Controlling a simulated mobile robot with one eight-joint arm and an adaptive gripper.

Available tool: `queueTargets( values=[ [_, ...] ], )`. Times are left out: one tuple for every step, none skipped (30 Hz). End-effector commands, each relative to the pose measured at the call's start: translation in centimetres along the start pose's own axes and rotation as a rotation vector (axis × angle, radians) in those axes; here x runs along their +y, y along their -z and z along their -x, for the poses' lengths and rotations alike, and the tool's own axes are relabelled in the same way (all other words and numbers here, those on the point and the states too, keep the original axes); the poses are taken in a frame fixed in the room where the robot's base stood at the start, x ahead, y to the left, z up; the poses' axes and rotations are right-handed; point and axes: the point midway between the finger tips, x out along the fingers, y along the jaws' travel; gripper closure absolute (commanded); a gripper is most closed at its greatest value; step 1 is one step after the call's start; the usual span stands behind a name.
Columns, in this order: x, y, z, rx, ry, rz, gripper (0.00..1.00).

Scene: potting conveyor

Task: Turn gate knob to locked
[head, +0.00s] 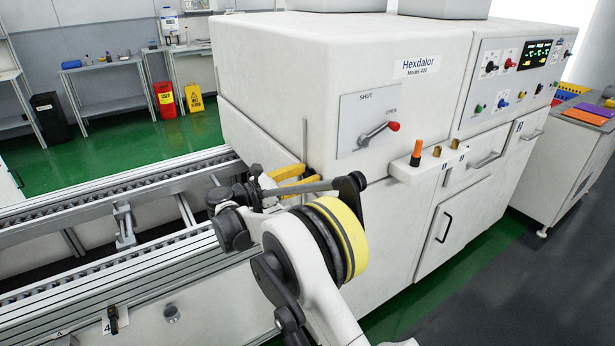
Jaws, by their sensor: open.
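No knob marked "locked" is readable in the head view. A lever with a red tip (375,132) sits on a grey plate on the white machine. The plate is marked SHUT at upper left and OPEN at right, and the red tip points right, toward OPEN. A small black knob or latch (114,321) is on the conveyor's near side, by a label "4"; its setting is too small to tell. My gripper (308,175) has two yellow fingers, spread apart with nothing seen between them. It is in front of the machine's lower left face, below and left of the lever, apart from it.
The roller conveyor (150,249) runs into the machine (270,75) at left. A white ledge (428,168) with an orange peg and brass-coloured pieces juts out right of the lever. A control panel (512,68) is farther right. Grey floor at lower right is clear.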

Motion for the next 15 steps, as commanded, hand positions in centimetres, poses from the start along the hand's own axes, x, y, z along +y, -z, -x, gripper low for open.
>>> queueTargets(
  values=[
    [0.0,-0.01,0.01,0.0,0.0,0.0,0.57],
    [0.0,-0.01,0.02,0.0,0.0,0.0,0.64],
    [0.0,-0.01,0.02,0.0,0.0,0.0,0.76],
    [0.0,0.0,0.02,0.0,0.0,0.0,0.86],
    [0.0,0.0,0.02,0.0,0.0,0.0,0.95],
    [-0.01,0.0,0.02,0.0,0.0,0.0,0.98],
    [-0.01,0.0,0.02,0.0,0.0,0.0,0.98],
    [-0.01,0.0,0.02,0.0,0.0,0.0,0.98],
    [-0.01,0.0,0.01,0.0,0.0,0.0,0.98],
    [-0.01,0.0,0.01,0.0,0.0,0.0,0.98],
    [-0.01,0.0,0.01,0.0,0.0,0.0,0.98],
    [-0.01,0.0,0.0,0.0,0.001,0.001,0.98],
    [-0.01,0.0,0.0,0.0,0.001,0.002,0.98],
    [-0.01,0.0,0.0,0.0,0.001,0.004,0.98],
    [-0.01,0.0,0.0,0.0,0.001,0.009,0.98]
  ],
)
